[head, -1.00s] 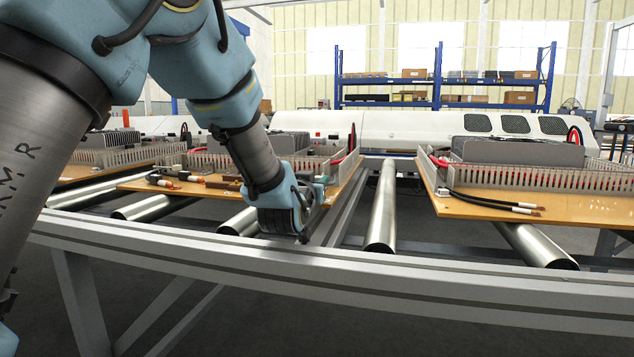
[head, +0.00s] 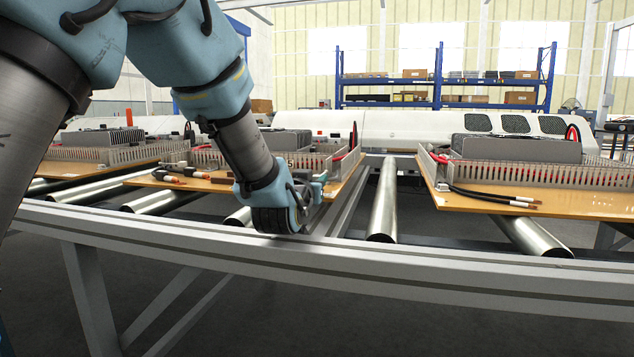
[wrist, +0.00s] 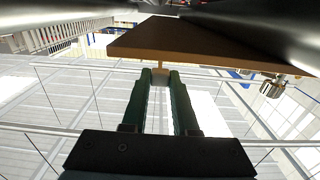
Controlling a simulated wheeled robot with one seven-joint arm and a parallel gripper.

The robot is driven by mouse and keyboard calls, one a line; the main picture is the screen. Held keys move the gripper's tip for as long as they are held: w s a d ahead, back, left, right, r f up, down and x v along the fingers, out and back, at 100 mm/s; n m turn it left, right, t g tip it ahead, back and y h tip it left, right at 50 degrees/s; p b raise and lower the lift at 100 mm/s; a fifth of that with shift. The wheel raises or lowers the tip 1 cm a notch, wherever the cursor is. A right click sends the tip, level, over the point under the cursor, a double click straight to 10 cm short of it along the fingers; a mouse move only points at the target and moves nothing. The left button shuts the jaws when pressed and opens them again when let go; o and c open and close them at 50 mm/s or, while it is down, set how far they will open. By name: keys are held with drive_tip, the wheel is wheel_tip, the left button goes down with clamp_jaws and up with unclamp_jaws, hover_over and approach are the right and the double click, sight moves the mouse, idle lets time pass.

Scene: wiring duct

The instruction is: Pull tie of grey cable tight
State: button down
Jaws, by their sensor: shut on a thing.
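My gripper (wrist: 162,85) shows in the wrist view as two dark green fingers, nearly closed around a small pale piece (wrist: 160,72) at their tips. The piece sits at the edge of a brown board (wrist: 190,45); it looks like a tie tail, but its full length is hidden. In the head view my gripper (head: 312,190) is at the right front of the middle board (head: 150,181), mostly hidden by my wrist. Dark cables with copper-coloured ends (head: 190,173) lie on that board's left front. I cannot pick out the grey cable or the tie's loop.
A metal cylindrical end (wrist: 272,87) shows beside the board in the wrist view. A slotted duct (head: 130,155) stands behind my arm. A grey rail (head: 400,265) runs along the front, with steel rollers (head: 383,205). Another board (head: 570,207) with black cables is at right.

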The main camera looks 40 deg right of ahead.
drive_tip(key=c, duration=0.7)
unclamp_jaws()
drive_tip(key=shift+r, duration=0.1)
wheel_tip(320, 180, up, 10)
drive_tip(key=shift+f+p, duration=0.1)
drive_tip(key=shift+p, duration=1.1)
